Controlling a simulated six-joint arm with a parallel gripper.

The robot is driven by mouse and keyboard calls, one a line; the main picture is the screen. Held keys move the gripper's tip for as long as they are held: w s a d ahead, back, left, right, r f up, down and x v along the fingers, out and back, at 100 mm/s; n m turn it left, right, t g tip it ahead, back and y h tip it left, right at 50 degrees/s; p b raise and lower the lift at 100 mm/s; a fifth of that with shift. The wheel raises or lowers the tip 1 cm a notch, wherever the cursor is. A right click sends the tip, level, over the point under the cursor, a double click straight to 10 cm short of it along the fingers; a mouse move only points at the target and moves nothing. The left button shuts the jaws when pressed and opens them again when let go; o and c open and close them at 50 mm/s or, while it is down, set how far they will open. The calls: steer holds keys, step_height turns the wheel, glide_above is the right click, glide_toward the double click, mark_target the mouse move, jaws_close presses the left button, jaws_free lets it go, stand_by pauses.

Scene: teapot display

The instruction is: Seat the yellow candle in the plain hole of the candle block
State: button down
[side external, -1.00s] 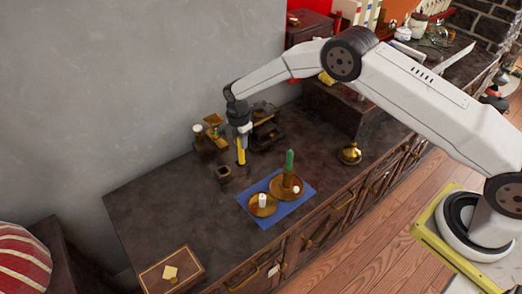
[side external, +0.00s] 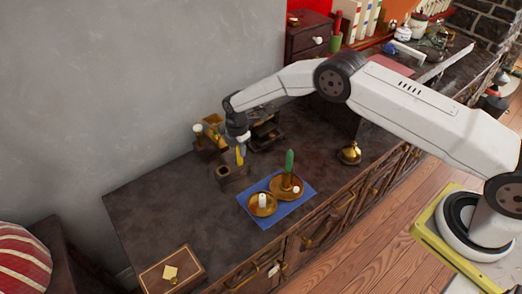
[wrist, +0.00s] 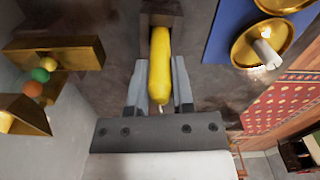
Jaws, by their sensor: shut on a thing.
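The yellow candle (side external: 240,157) is upright in my gripper (side external: 239,138), which is shut on it. In the wrist view the candle (wrist: 160,68) lies between the two fingers (wrist: 160,88). The dark candle block (side external: 232,174) stands on the counter directly below my gripper, with a dark opening at its left part. The candle's lower end meets the block's right part in the side view. The wrist view shows the block (wrist: 174,19) around the candle's far end. I cannot tell how deep the candle sits in a hole.
A blue mat (side external: 270,218) in front holds two brass dishes, one with a green candle (side external: 289,162) and one with a white candle (side external: 262,201). Brass-and-dark holders (side external: 265,130) stand close behind my gripper. A wooden box (side external: 172,271) is front left.

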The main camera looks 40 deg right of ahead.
steer(key=shift+f, duration=0.1)
steer(key=shift+c, duration=2.4)
jaws_free()
steer(key=shift+r, duration=6.15)
